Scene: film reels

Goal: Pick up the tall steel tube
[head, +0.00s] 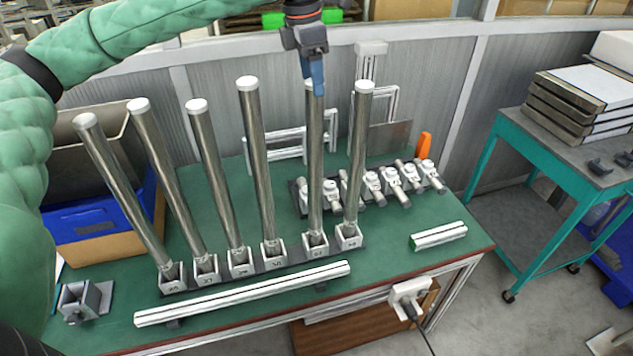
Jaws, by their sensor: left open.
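Several tall steel tubes with white caps stand in a row in small numbered holders on the green table. The second tube from the right (315,150) stands nearly upright, its top partly hidden by my gripper. The rightmost tube (359,150) stands close beside it, and the fourth from the left (256,160) is on its other side. My left gripper (314,84) is open, pointing down at the top of the second tube from the right. I cannot tell whether its fingers are around the tube or in front of it. My right gripper is not in view.
A row of clamp-like fittings (372,182) lies behind the tubes. A long aluminium rail (245,293) and a short one (438,236) lie in front and at right. A blue bin (95,225) is at left. A teal cart (560,155) stands at right.

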